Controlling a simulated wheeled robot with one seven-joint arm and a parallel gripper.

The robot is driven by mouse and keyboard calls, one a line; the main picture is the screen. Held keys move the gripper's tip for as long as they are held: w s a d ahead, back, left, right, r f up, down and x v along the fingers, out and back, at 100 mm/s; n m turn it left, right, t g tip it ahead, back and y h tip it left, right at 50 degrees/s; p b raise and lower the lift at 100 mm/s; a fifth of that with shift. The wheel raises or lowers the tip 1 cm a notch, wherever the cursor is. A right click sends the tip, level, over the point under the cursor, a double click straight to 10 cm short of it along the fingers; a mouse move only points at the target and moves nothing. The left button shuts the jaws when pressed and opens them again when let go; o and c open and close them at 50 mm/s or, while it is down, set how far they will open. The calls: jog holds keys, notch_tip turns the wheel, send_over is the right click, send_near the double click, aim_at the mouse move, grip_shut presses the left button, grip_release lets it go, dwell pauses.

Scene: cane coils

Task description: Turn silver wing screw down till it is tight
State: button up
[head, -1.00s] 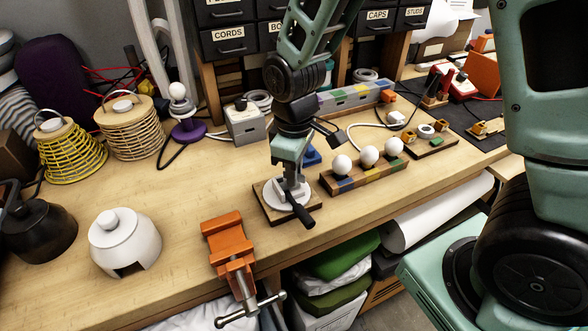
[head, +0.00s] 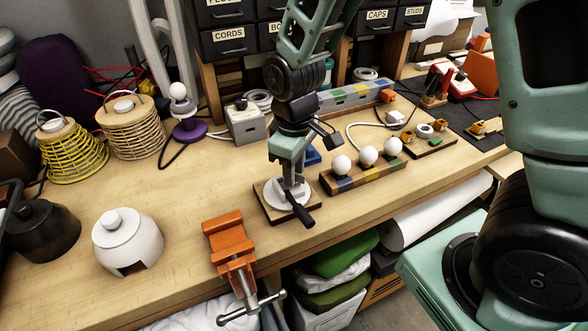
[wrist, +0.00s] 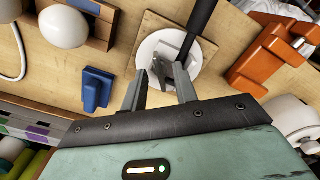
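The silver wing screw (wrist: 166,74) shows in the wrist view as a small grey piece over a white disc (wrist: 153,48) on a square wooden board (wrist: 146,22). A black handle (wrist: 203,22) sticks out from beside it. My gripper (wrist: 160,77) is open, with its two fingers apart on either side of the wing screw. I cannot tell whether either finger touches it. In the head view my gripper (head: 289,178) points down at the disc (head: 271,196), and the black handle (head: 300,209) points toward the bench front. The fingers mostly hide the screw there.
An orange vise (head: 229,240) is clamped at the bench's front edge, left of the board. A block with white balls (head: 362,174) stands close on the right, and a blue piece (wrist: 97,90) lies near my gripper. A white pot (head: 127,243) stands farther left on clear bench.

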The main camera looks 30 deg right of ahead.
jog(key=shift+r+p, duration=2.55)
jog(key=shift+r, duration=0.55)
jog(key=shift+f, duration=0.1)
jog(key=shift+c, duration=0.4)
